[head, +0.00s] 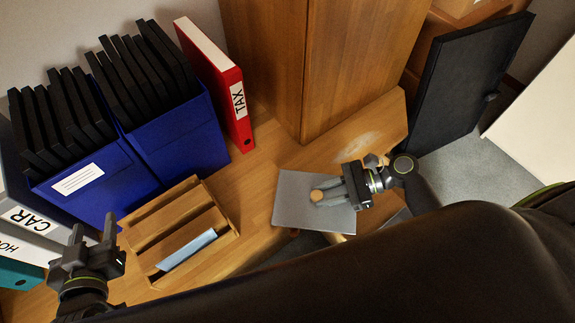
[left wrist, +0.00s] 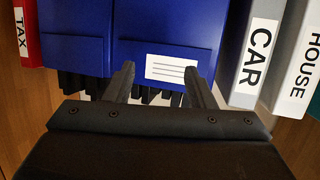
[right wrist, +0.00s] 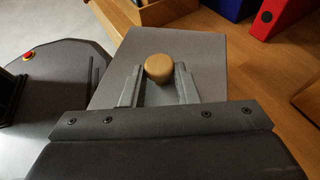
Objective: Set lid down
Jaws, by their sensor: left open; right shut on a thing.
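The lid is a flat grey panel (head: 296,207) with a round wooden knob (head: 317,195). In the head view it is over the desk's front edge, right of the wooden tray; I cannot tell whether it touches the desk. My right gripper (head: 328,194) is shut on the knob. The right wrist view shows the lid (right wrist: 195,50) and the knob (right wrist: 158,68) between the fingers. My left gripper (head: 92,236) is open and empty at the left, in front of the blue boxes. The left wrist view shows its parted fingers (left wrist: 160,85).
A slatted wooden tray (head: 165,222) holding a light blue item stands left of the lid. Blue file boxes (head: 180,140), a red TAX binder (head: 225,85) and a wooden cabinet (head: 310,60) stand behind. Bare desk (head: 265,170) lies between tray and cabinet.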

